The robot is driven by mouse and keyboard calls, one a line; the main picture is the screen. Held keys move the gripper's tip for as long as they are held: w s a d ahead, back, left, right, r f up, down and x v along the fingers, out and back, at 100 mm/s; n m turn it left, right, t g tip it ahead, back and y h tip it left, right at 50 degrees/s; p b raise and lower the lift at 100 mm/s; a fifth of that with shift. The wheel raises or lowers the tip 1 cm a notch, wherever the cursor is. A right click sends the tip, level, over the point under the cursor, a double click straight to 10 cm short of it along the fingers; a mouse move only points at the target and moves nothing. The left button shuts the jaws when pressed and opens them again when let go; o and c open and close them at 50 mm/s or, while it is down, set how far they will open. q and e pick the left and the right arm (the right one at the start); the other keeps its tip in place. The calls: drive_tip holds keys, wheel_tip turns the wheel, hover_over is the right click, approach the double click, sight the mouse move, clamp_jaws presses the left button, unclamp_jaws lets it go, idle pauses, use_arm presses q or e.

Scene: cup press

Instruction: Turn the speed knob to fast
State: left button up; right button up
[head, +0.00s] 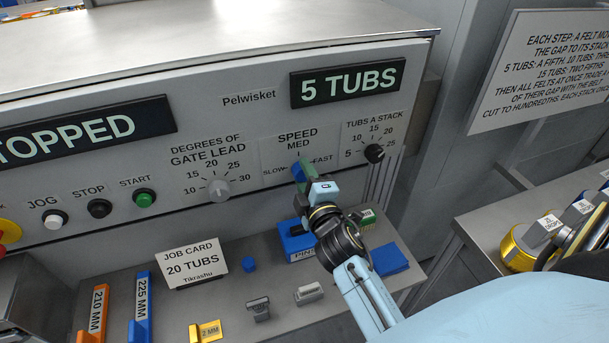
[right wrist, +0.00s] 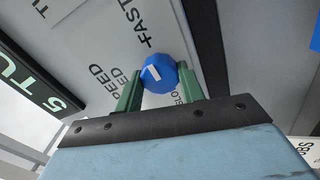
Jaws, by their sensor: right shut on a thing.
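The speed knob (head: 296,171) is blue and sits on the panel under the word SPEED, with SLOW to its left, MED above and FAST to its right. In the right wrist view the knob (right wrist: 157,75) has a white mark lying on the side toward MED. My right gripper (head: 305,172) is shut on the knob, with a green finger on each side of it. Its fingers (right wrist: 160,92) also show in the wrist view. The gripper hides part of the knob in the head view. My left gripper is not in view.
A grey gate lead knob (head: 219,190) and a black tubs-a-stack knob (head: 374,153) flank the speed knob. The display reads 5 TUBS (head: 347,83). A job card (head: 192,263), blue blocks and small metal pieces stand on the shelf below. Rolls lie on the right table.

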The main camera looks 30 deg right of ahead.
drive_tip(key=shift+m, duration=0.4)
drive_tip(key=o, duration=1)
drive_tip(key=shift+c, duration=0.2)
